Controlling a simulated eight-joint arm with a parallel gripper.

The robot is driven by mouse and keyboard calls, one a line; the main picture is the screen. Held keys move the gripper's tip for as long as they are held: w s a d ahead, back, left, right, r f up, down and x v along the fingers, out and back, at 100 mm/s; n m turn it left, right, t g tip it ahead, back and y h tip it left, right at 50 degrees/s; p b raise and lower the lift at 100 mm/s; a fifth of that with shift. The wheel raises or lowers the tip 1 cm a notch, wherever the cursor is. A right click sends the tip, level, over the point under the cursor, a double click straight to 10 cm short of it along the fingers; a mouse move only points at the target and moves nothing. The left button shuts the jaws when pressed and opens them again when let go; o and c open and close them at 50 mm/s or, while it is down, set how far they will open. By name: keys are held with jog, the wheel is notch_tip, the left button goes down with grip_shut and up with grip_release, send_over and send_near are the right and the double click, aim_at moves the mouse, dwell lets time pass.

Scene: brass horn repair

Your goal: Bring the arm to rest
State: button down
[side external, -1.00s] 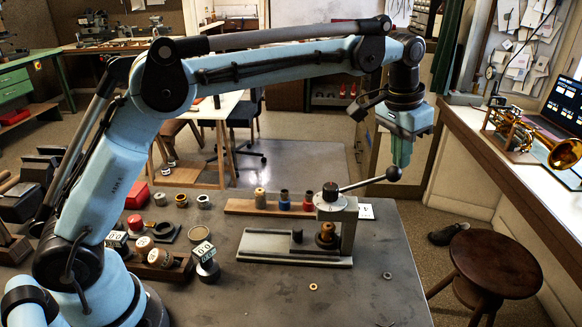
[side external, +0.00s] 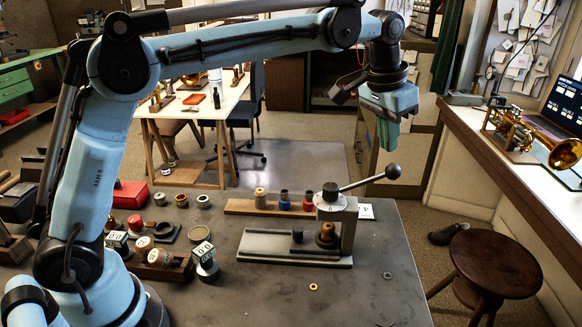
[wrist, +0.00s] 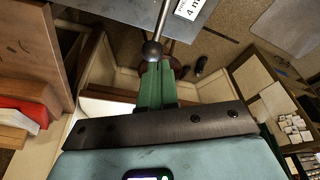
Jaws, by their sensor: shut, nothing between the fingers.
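My gripper (side external: 388,147) hangs from my light-blue arm, pointing down, with its green fingers shut and empty. In the side view it appears just above the dark ball knob (side external: 393,172) of the lever press, with a gap between them. In the wrist view the closed green fingers (wrist: 155,84) show in the middle, and the knob (wrist: 152,50) lies beyond their tips. The lever press (side external: 338,228) stands upright on the grey bench, its lever sloping up to the right.
The grey bench (side external: 330,292) holds a wooden rack (side external: 240,207) with bushings, several small pots at left and a few loose rings. A stool (side external: 487,262) and a counter with a brass horn (side external: 559,152) stand to the right. Open air surrounds my gripper.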

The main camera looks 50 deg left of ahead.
jog(key=s+a+n+t, duration=0.1)
jog(key=s+a+t, duration=0.1)
jog(key=s+a, duration=0.7)
jog(key=s+a+f+t, duration=0.1)
jog(key=s+f, duration=0.3)
jog(key=s, duration=0.2)
jog(key=s+a+f+n+t, duration=0.1)
jog(key=s+f, duration=0.3)
jog(key=s, duration=0.3)
jog(key=shift+a+f+n+y, duration=0.25)
jog(key=shift+f+n+y, duration=0.05)
